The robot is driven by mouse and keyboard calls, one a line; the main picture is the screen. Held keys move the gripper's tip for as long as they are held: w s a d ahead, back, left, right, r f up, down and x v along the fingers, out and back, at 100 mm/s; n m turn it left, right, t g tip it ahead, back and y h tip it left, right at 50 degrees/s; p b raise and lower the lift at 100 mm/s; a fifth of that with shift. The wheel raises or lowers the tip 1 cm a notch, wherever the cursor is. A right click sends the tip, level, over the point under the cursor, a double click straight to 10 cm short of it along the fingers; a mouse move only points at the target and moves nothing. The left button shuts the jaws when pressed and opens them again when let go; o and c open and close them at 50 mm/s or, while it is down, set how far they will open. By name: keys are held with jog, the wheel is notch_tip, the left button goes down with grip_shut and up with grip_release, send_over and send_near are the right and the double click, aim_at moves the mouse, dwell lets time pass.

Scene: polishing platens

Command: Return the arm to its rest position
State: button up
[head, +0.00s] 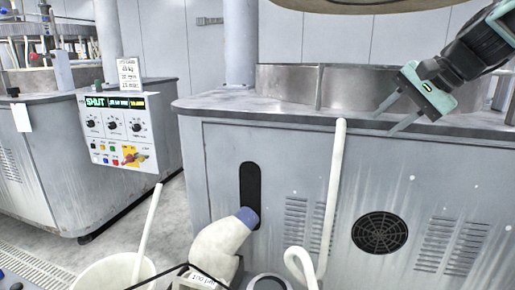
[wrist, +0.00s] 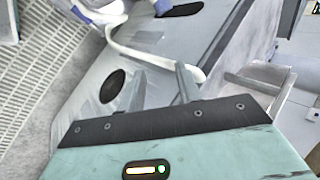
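My gripper (head: 386,122) is at the upper right of the head view, in front of the upper edge of the grey polishing machine (head: 285,145). Its two fingers are apart with nothing between them, and they point down and left. The arm reaches in from the right edge. In the wrist view, the gripper (wrist: 232,78) shows its two fingers spread. A white hose (wrist: 150,58) and the machine's side lie beyond them. No object is held.
An upright white hose (head: 334,190) runs up the machine front, left of my gripper. A bucket (head: 108,276) and a thick pale hose (head: 218,245) stand at the lower left. A control panel (head: 118,128) is on the left machine. Open floor (head: 165,210) lies between the machines.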

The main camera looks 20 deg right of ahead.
jog(key=s+a+f+n+g, duration=0.3)
jog(key=a+f+n, duration=0.25)
jog(key=a, duration=0.45)
jog(key=s+a+f+n+g, duration=0.2)
jog(key=s+a+f+n, duration=0.15)
jog(key=a+f, duration=0.55)
jog(key=s+a+f+n+g+h, duration=0.25)
jog(key=s+a+f+n, duration=0.45)
jog(key=s+a+n, duration=0.5)
notch_tip(320, 180, up, 23)
jog(key=d+m+p, duration=0.1)
jog(key=d+p, duration=0.1)
jog(key=p, duration=2.1)
jog(key=shift+s+h, duration=0.35)
jog(key=shift+s, duration=0.1)
jog(key=shift+t, duration=0.25)
